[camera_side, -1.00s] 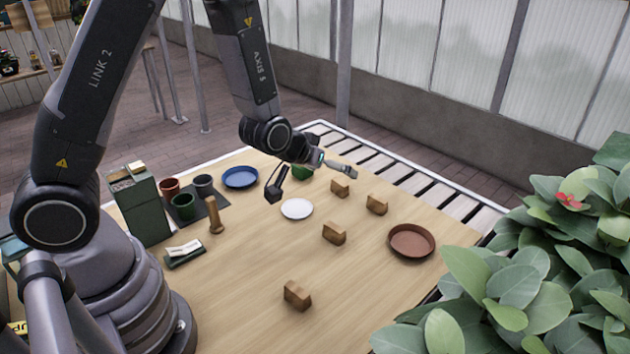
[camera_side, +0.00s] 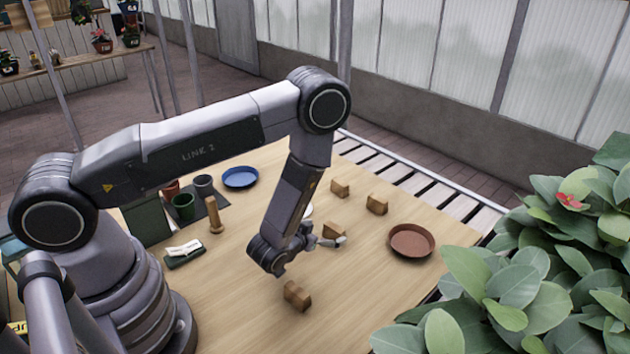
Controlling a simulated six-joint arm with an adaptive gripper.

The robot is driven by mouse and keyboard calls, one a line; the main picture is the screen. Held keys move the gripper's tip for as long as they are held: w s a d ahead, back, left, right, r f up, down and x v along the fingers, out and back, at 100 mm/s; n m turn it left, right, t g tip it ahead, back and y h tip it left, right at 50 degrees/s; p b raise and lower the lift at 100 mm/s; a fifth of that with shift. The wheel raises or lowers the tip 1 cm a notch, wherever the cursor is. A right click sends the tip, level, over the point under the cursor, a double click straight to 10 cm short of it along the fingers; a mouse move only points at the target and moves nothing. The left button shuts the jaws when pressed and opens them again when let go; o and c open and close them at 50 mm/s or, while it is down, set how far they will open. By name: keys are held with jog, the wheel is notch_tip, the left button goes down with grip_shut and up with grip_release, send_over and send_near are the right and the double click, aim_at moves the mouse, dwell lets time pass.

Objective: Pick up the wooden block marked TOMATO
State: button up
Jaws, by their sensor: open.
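Several wooden blocks lie on the table, and I cannot read a marking on any, so I cannot tell which is TOMATO. One block (camera_side: 297,296) is at the front, below and right of my wrist. Another block (camera_side: 334,230) is in the middle, just behind my gripper and partly covered by it. Two more lie farther back, one block (camera_side: 340,187) and another block (camera_side: 377,204). My gripper (camera_side: 322,243) is open, partly hidden by my wrist, with a pale finger reaching right. I see nothing held in it.
A brown dish (camera_side: 412,241) sits at the right of the table. A white plate is mostly hidden behind my arm. A blue plate (camera_side: 240,177), a green pot (camera_side: 183,206) and a wooden peg (camera_side: 214,216) stand at the back left.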

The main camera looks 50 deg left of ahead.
aim_at(334, 233)
jog(key=shift+x, duration=1.35)
jog(key=c, duration=1.1)
jog(key=shift+r, duration=0.15)
